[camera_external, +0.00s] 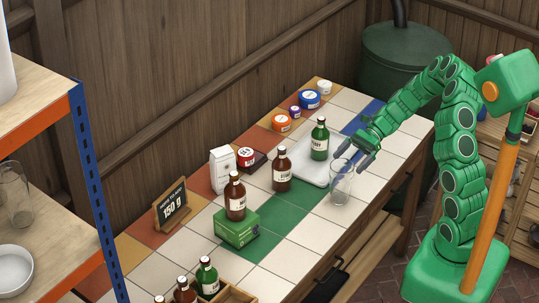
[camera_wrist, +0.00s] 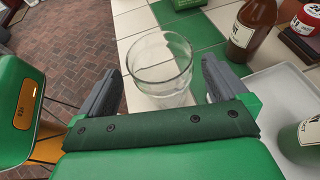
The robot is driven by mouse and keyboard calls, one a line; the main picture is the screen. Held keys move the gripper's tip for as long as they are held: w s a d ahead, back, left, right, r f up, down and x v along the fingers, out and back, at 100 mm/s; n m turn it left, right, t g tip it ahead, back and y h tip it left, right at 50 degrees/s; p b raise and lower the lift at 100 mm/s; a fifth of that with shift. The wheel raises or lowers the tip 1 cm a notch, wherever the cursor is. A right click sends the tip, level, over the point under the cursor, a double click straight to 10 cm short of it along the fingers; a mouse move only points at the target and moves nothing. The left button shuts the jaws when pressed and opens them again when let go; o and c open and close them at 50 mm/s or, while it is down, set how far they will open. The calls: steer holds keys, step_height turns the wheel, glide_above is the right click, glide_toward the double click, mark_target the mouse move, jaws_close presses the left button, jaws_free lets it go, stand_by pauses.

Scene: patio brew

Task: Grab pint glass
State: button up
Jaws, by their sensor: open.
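The pint glass (camera_external: 341,182) is clear and empty and stands upright on the tiled table near its front edge. In the wrist view the glass (camera_wrist: 160,68) sits between my two grey fingers, with its lower part partly hidden by my gripper's green body. My gripper (camera_external: 367,152) is open and reaches in from the right, just above and behind the glass.
A white tray (camera_external: 312,174) with a green bottle (camera_external: 319,139) is left of my gripper. A brown bottle (camera_external: 282,168) stands beside it, and another (camera_external: 235,196) stands on a green box (camera_external: 236,228). Tiles in front of the glass are clear.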

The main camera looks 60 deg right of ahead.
mark_target(333, 179)
steer(key=shift+f+x, duration=0.15)
steer(key=shift+x, duration=1.1)
steer(key=shift+f+x, duration=0.15)
steer(key=shift+x, duration=1.1)
steer(key=shift+d, duration=0.15)
steer(key=c, duration=1.4)
steer(key=shift+r, duration=0.15)
